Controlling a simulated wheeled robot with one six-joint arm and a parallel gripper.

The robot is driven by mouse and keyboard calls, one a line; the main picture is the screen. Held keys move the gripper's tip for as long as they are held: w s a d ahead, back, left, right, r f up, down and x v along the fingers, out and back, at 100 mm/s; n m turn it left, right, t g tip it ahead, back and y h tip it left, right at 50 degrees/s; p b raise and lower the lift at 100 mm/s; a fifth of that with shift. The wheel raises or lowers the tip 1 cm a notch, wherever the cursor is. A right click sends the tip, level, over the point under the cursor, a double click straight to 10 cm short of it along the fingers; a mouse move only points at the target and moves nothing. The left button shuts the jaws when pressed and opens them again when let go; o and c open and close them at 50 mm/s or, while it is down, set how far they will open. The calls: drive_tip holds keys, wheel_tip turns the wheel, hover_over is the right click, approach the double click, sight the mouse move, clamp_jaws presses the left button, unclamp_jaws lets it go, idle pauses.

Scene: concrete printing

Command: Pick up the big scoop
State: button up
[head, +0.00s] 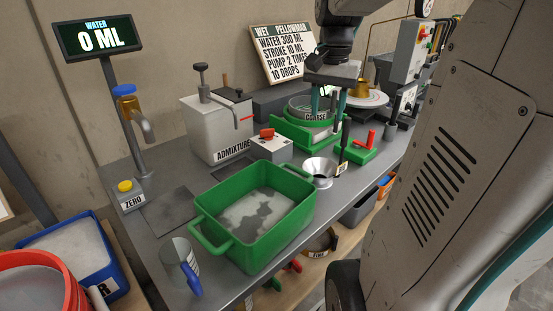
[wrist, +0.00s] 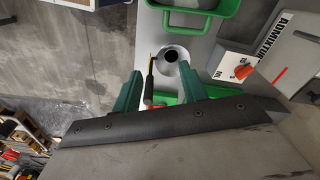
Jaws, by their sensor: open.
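My gripper (head: 328,106) is open above the worktable, in front of the green sieve stand marked COARSE. Its two teal fingers also show in the wrist view (wrist: 160,76), apart, with nothing clamped between them. No thing can be named the big scoop with certainty. Small red (head: 296,266) and green (head: 275,283) handles show on the shelf below the table; what they belong to is mostly hidden. A dark upright handle (head: 345,148) stands near the right finger; it also shows between the fingers in the wrist view (wrist: 149,88).
A green tub (head: 296,208) with grey material stands front centre. A steel funnel (head: 321,170) stands right of it. A clear jug with blue handle (head: 181,258) is at the front edge. The admixture box (head: 207,128) and COARSE sieve (head: 312,106) stand behind.

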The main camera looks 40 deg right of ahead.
sight(344, 141)
drive_tip(key=d+m, duration=0.1)
drive_tip(key=d, duration=0.1)
drive_tip(key=d+m, duration=0.1)
drive_tip(key=d, duration=0.2)
drive_tip(key=d+f+m, duration=0.1)
drive_tip(key=d, duration=0.2)
drive_tip(key=shift+d, duration=0.15)
drive_tip(key=shift+d+f, duration=0.2)
drive_tip(key=shift+f, duration=0.1)
wheel_tip(344, 141, down, 7)
clamp_jaws()
